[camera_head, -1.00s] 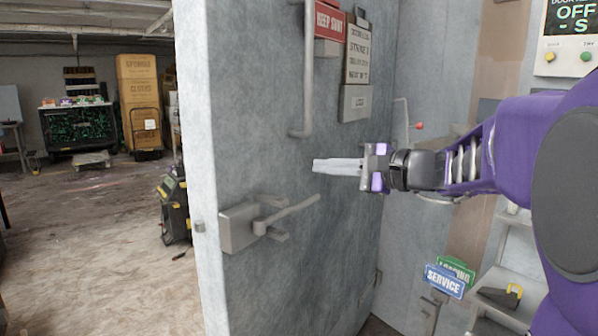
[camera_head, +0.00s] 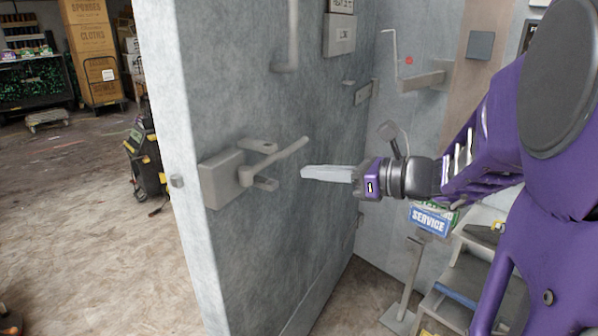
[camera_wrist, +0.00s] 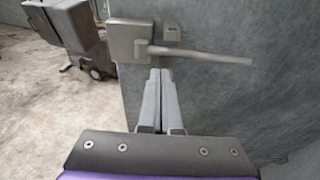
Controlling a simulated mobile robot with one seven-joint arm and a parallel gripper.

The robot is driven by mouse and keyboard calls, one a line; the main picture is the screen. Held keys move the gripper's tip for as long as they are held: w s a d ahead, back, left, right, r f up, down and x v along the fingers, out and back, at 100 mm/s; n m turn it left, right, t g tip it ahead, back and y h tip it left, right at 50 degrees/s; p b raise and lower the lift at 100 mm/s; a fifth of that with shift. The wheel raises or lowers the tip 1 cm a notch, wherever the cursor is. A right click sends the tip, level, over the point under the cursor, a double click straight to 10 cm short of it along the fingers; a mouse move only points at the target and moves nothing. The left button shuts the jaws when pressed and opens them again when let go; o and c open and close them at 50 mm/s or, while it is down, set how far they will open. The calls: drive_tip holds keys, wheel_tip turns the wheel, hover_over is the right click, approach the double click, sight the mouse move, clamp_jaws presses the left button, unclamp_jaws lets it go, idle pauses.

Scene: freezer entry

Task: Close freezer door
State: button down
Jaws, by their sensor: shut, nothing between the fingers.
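The grey freezer door (camera_head: 285,200) stands open in the head view, its free edge toward me on the left. A latch box with a lever handle (camera_head: 275,160) is fixed near that edge. A vertical pull bar (camera_head: 292,40) is above it. My gripper (camera_head: 303,172) is shut and empty, pointing left, just right of the lever's tip in the picture. In the wrist view my shut fingers (camera_wrist: 160,75) point at the door below the lever handle (camera_wrist: 205,54). I cannot tell whether they touch the door.
A step stand with a blue SERVICE sign (camera_head: 432,220) is at the lower right. A black and yellow machine (camera_head: 145,160) stands on the floor beyond the door's edge. Stacked boxes (camera_head: 92,50) are at the back left.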

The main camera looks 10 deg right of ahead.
sight(261, 168)
drive_tip(key=b+x, duration=0.2)
drive_tip(key=x, duration=0.7)
drive_tip(key=shift+w+a+f, duration=0.1)
drive_tip(key=shift+w+a, duration=0.05)
drive_tip(key=shift+a, duration=0.05)
drive_tip(key=shift+w, duration=0.1)
drive_tip(key=shift+w+a, duration=0.1)
drive_tip(key=shift+a, duration=0.15)
